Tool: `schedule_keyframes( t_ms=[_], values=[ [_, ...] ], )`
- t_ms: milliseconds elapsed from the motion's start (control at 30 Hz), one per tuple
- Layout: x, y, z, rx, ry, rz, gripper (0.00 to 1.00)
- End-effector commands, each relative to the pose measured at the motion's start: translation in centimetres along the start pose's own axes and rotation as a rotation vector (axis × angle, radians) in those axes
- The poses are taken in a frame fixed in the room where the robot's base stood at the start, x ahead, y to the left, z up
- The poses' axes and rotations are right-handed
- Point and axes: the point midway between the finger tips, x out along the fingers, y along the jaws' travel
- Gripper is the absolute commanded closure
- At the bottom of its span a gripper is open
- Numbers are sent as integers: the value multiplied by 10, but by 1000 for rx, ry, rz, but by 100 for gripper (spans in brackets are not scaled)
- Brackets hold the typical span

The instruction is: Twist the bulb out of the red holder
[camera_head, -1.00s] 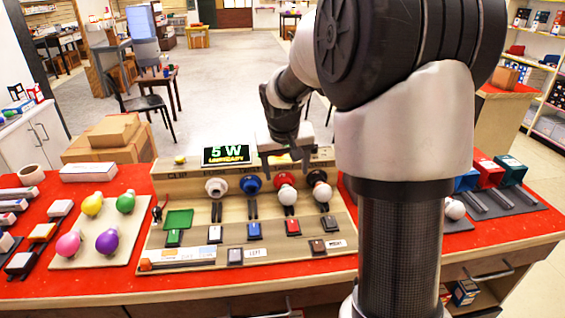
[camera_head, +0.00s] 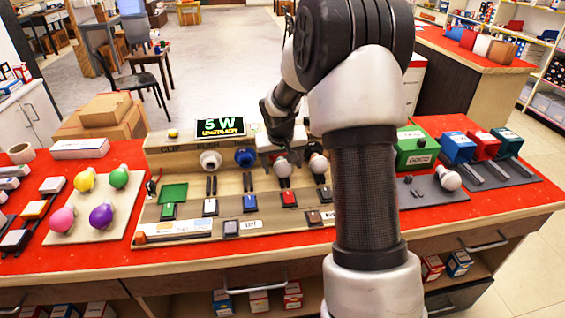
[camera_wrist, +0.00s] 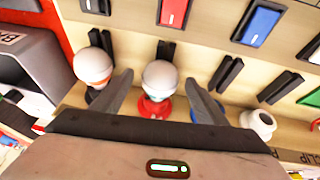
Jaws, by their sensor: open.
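The white bulb (camera_head: 284,169) sits in the red holder, third from the left on the sloped wooden board. My gripper (camera_head: 283,158) hangs over this holder and hides most of it in the head view. In the wrist view the bulb (camera_wrist: 160,77) stands in front of the red holder (camera_wrist: 155,107). My gripper (camera_wrist: 159,78) is open there, with one finger on each side of the bulb. A gap shows between each finger and the bulb, so nothing is held.
A second white bulb (camera_head: 318,163) sits in the dark holder just right. The blue holder (camera_head: 245,157) and white holder (camera_head: 210,160) are to the left, both empty. A display (camera_head: 221,127) reads "5 W". A green box (camera_head: 415,150) stands right of my arm.

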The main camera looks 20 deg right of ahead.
Motion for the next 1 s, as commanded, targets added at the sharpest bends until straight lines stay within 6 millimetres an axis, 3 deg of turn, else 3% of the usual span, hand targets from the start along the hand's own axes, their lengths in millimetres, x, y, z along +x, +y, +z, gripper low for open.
schedule_keyframes(
  t_ms=[133,400,1000],
  values=[
    [0,0,0,0,0,0,36],
    [0,0,0,0,0,0,80],
    [1,-1,1,-10,-2,21,81]
  ],
)
